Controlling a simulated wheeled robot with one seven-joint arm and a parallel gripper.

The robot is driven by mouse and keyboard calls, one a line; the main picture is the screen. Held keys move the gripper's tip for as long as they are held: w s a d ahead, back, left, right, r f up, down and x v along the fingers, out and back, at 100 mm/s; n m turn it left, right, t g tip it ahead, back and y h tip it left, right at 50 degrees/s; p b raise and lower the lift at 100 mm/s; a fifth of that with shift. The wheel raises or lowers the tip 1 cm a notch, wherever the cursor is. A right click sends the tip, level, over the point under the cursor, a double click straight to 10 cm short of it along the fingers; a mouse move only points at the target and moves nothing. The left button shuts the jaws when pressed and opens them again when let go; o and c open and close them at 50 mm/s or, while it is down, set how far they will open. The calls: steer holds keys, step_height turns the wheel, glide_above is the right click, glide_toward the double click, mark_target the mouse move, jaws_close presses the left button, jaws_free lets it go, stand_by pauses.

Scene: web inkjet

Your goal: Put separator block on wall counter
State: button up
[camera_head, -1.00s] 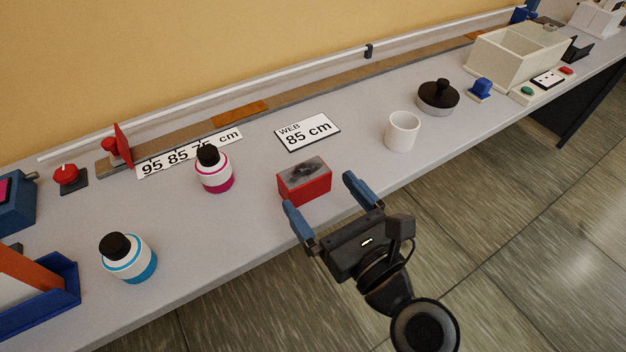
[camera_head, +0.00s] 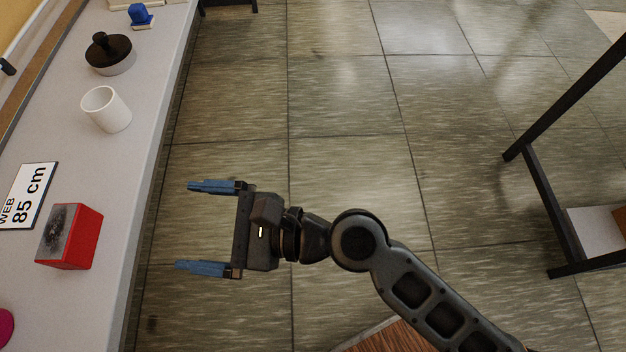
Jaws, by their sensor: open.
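A red block with a dark, smudged grey top (camera_head: 70,236) stands on the counter along the wall (camera_head: 142,160), near its front edge. No label shows on it, so I cannot tell whether it is the separator block. My gripper (camera_head: 184,225) is open and empty. Its blue fingers point left toward the counter, over the floor in the picture, clear of the counter edge. The red block lies to the left of the fingertips, apart from them.
A white cup (camera_head: 106,109), a black-knobbed round weight (camera_head: 110,54) and a blue-handled piece (camera_head: 140,16) stand farther along the counter. An "85 cm" sign (camera_head: 28,195) lies by the block. A dark-framed stand (camera_head: 547,212) is at right. Open tiled floor lies between.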

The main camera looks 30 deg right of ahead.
steer(key=s+d+f+n+t+h, duration=0.25)
steer(key=s+d+n+h, duration=0.2)
steer(key=d, duration=0.55)
steer(key=s+d+f+n+t+h, duration=0.2)
steer(key=s+d+f+n+h, duration=0.25)
steer(key=d, duration=0.55)
steer(key=s+d+r+n+t+h, duration=0.1)
steer(key=s+d+r+n+h, duration=0.4)
steer(key=s+r+n, duration=0.6)
steer(key=shift+s+d+n, duration=0.7)
steer(key=shift+s+d, duration=0.3)
steer(key=shift+s, duration=0.4)
steer(key=shift+r, duration=0.1)
